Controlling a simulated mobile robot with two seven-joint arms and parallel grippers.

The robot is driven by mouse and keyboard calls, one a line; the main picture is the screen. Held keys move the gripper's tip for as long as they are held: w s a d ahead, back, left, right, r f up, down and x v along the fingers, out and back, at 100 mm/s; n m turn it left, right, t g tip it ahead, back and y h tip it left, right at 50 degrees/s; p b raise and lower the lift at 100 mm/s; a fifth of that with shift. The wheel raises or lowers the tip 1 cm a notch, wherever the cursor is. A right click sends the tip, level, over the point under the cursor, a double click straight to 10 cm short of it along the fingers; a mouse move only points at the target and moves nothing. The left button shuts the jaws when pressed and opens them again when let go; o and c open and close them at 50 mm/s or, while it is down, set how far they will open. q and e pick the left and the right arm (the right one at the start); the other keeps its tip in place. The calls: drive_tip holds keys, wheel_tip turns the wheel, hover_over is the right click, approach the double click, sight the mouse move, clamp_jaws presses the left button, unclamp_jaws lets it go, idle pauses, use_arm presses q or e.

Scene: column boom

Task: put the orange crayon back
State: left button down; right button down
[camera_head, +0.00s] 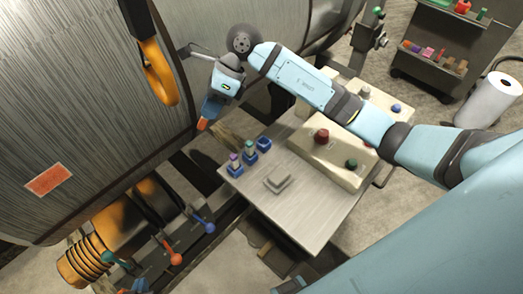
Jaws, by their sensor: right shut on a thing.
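My right gripper (211,108) hangs from the arm coming in from the right, pointing down beside the large grey cylinder. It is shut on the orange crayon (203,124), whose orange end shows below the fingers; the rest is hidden. The gripper is up and to the left of a row of small blue holders on the grey table. The near holder (235,169) has a purple-topped crayon, and the middle holder (250,157) has a green-topped one. The far holder (264,144) shows no crayon. My left gripper is not in view.
The grey table (310,210) carries a small pale block (278,180) and a cream control box (335,155) with red and green knobs. The large cylinder (90,90) with an orange hook (160,75) stands close left of the gripper. Levers (175,258) are at lower left.

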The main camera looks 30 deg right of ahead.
drive_tip(key=d+r+n+h+b, duration=0.1)
drive_tip(key=d+n+h+b, duration=0.55)
drive_tip(key=d, duration=0.75)
drive_tip(key=shift+f+n+t+h+p, duration=0.15)
drive_tip(key=shift+f+n+p, duration=0.4)
drive_tip(key=shift+f, duration=2.7)
drive_tip(key=shift+f+n+t+h+p, duration=0.25)
drive_tip(key=shift+f+p, duration=0.5)
drive_tip(key=shift+f, duration=2.45)
drive_tip(key=shift+f+n+h+p, duration=0.1)
drive_tip(key=shift+f+n+p, duration=0.45)
drive_tip(key=shift+f, duration=2.7)
drive_tip(key=shift+f, duration=0.2)
drive_tip(key=c, duration=1)
unclamp_jaws()
drive_tip(key=shift+r, duration=0.1)
drive_tip(key=shift+c, duration=0.2)
drive_tip(key=shift+r, duration=0.1)
